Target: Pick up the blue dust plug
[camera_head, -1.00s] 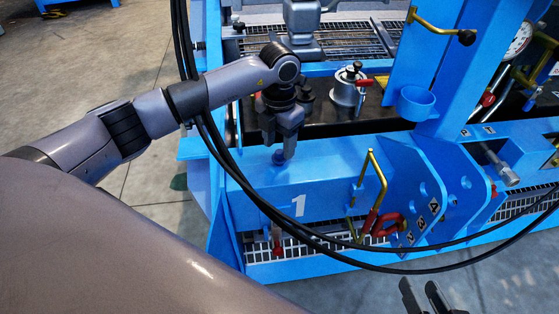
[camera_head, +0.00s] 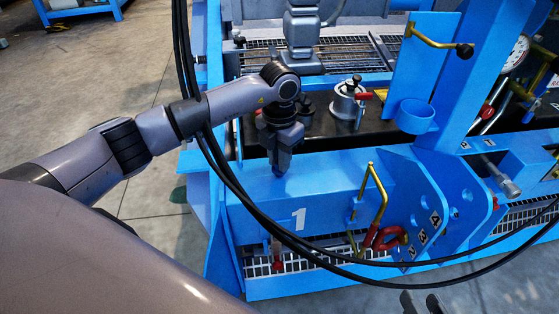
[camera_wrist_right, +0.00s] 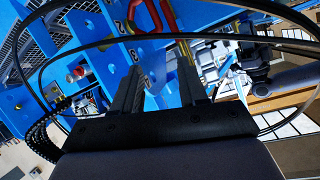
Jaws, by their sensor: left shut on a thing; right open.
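The blue dust plug (camera_head: 279,171) is a small dark-blue piece at the fingertips of my left gripper (camera_head: 280,158). It is at the top of the blue beam marked 1 (camera_head: 325,180); I cannot tell whether it still touches the beam. My left gripper points down and is shut on the plug, hiding most of it. My right gripper (camera_head: 421,301) shows only at the bottom edge of the head view. In the right wrist view my right gripper (camera_wrist_right: 157,75) is open, its two fingers apart with nothing between them.
Black hoses (camera_head: 225,165) hang in front of the blue frame, close to my left arm. A bent brass handle (camera_head: 378,190) and red shackle (camera_head: 386,238) stand right of the plug. A blue cup holder (camera_head: 416,117) and a silver canister (camera_head: 347,101) are behind.

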